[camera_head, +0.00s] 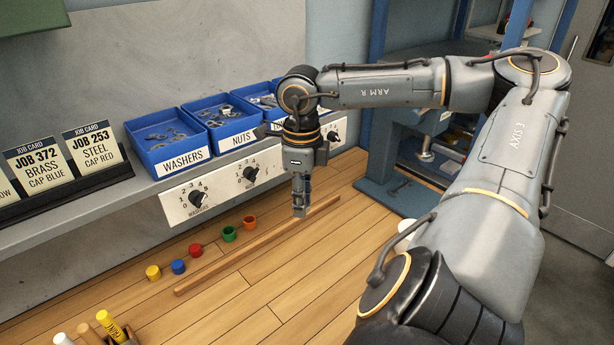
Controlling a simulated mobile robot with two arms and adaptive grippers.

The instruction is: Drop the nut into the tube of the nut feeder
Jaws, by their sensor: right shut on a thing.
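My right gripper (299,208) points down over the wooden bench top, in front of the dial panels. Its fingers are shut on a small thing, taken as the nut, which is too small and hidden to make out. The blue NUTS bin (226,124) stands on the shelf behind and to the left of the gripper, with loose metal pieces in it. I cannot make out the nut feeder or its tube in this view. My left gripper is not in view.
The blue WASHERS bin (167,140) stands left of the nuts. Several coloured caps lie on the bench behind a wooden strip (255,246). Job cards (93,153) stand on the shelf at left. A holder with a yellow marker (110,325) is at the lower left.

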